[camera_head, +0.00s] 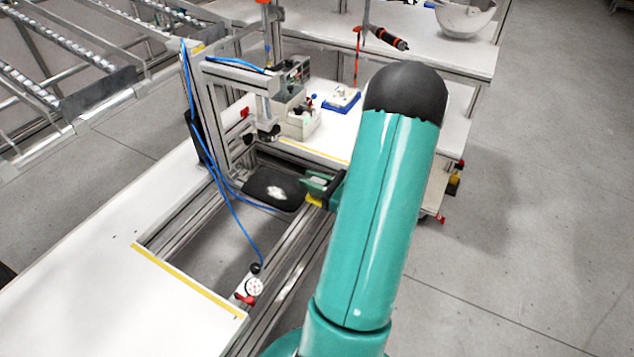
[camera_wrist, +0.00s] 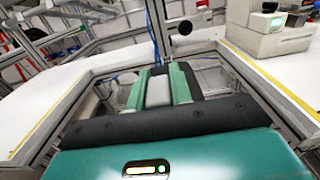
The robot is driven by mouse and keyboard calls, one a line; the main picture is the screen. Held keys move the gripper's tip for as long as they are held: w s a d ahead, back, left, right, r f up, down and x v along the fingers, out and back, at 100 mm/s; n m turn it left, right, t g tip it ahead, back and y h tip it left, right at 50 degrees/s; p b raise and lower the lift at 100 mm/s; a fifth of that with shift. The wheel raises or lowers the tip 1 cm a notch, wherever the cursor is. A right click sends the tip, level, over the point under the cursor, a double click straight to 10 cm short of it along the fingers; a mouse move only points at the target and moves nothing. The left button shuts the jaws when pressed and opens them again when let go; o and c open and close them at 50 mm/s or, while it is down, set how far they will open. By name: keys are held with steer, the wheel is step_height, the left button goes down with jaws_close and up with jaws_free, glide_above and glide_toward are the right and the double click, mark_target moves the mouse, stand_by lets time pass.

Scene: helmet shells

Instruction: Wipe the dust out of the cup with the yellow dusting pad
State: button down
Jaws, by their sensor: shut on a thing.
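The cup (camera_head: 262,184) looks like a shallow dark recess in the frame on the bench, with a whitish dust patch in its middle. My gripper (camera_head: 318,189) is at its right edge in the head view, partly behind my arm. A bit of the yellow dusting pad (camera_head: 314,201) shows just below the fingers. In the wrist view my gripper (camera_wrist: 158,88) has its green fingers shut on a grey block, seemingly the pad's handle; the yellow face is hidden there. Dark surface shows behind the fingers. I cannot tell whether the pad touches the cup.
A metal post frame (camera_head: 240,70) with blue hoses rises behind the cup. A gauge (camera_head: 253,287) sits on the front rail. Small grey devices and a blue-edged tray (camera_head: 341,99) stand on the white bench behind. The white bench top at left is clear.

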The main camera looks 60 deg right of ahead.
steer(key=shift+w+a+f, duration=0.2)
steer(key=shift+w+f, duration=0.45)
steer(key=shift+w, duration=1.65)
steer(key=shift+w+a+f, duration=0.2)
steer(key=shift+w+f, duration=0.4)
steer(key=shift+w, duration=1.7)
steer(key=shift+w+a+f, duration=0.2)
steer(key=shift+w+f, duration=0.45)
steer(key=shift+w, duration=1.65)
steer(key=shift+f, duration=0.75)
steer(key=shift+s, duration=0.1)
